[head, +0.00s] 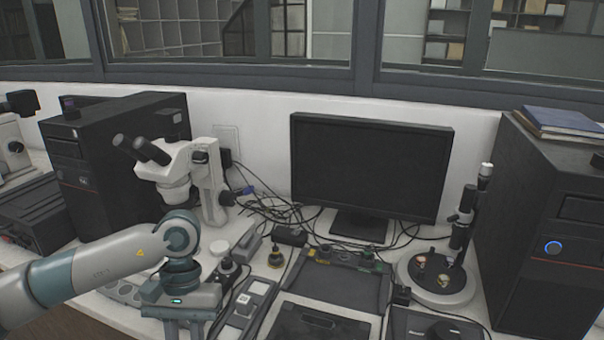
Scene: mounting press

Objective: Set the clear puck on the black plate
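My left gripper (185,329) hangs at the bottom left, pointing down, over the left part of the bench. Its fingertips run out of the picture, so its opening and anything between them are hidden. A stand with a dark upright column at the right has a round pale base with a dark round plate (437,273) on it. Two small round pieces sit on this plate, a pinkish one (421,262) and a tan one (443,280). I cannot tell whether either is the clear puck. A black flat tray-like thing (318,325) lies at the front centre. My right gripper is out of view.
A white microscope (177,172) stands behind my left gripper. A monitor (370,170) stands at the back centre, with loose cables around its foot. Computer towers stand at left (105,155) and right (550,235). A dark grey work mat (340,278) fills the middle.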

